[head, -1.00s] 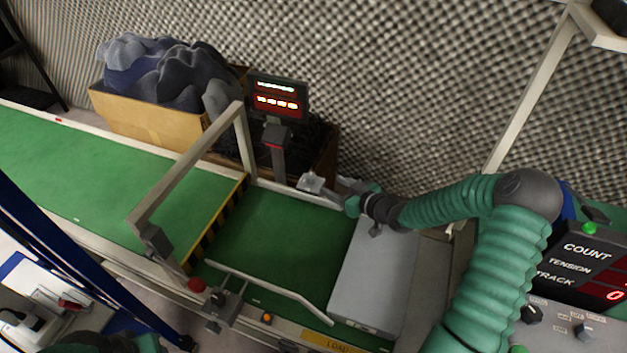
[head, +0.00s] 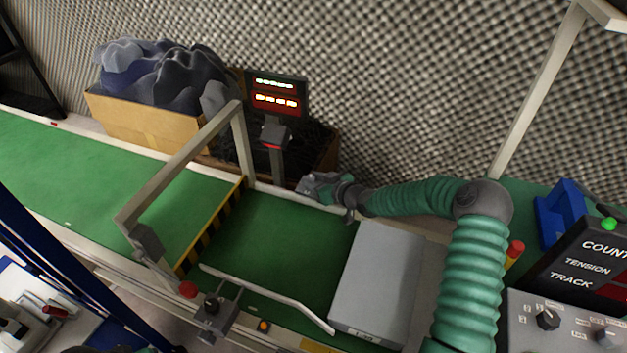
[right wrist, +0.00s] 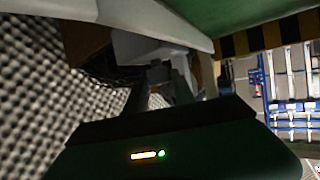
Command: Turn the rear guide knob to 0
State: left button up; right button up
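My right gripper (head: 318,184) is at the far edge of the green conveyor belt, right of the yellow-black stripe. The rear guide knob cannot be made out there; the gripper covers that spot in the head view. In the right wrist view the two dark fingers (right wrist: 162,88) stand apart in front of grey parts, and shadow hides whether they touch or hold anything. A front guide rail (head: 270,298) with a dark knob (head: 212,305) is on the near side of the belt. My left gripper is out of view.
A scanner post with a red-lit display (head: 276,97) stands just behind my right gripper. A beige frame (head: 180,165) spans the belt. A control panel (head: 560,320) is lower right.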

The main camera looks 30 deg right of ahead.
grip_shut()
jog(key=shift+a, duration=0.2)
jog(key=shift+a+m+h, duration=0.15)
jog(key=shift+m+h, duration=0.55)
jog(key=shift+h, duration=0.1)
jog(key=shift+m+h+p, duration=0.6)
jog(key=shift+h, duration=0.1)
jog(key=shift+m+h, duration=0.3)
jog(key=shift+h, duration=0.1)
jog(key=o, duration=0.5)
grip_release()
jog(key=shift+o, duration=0.2)
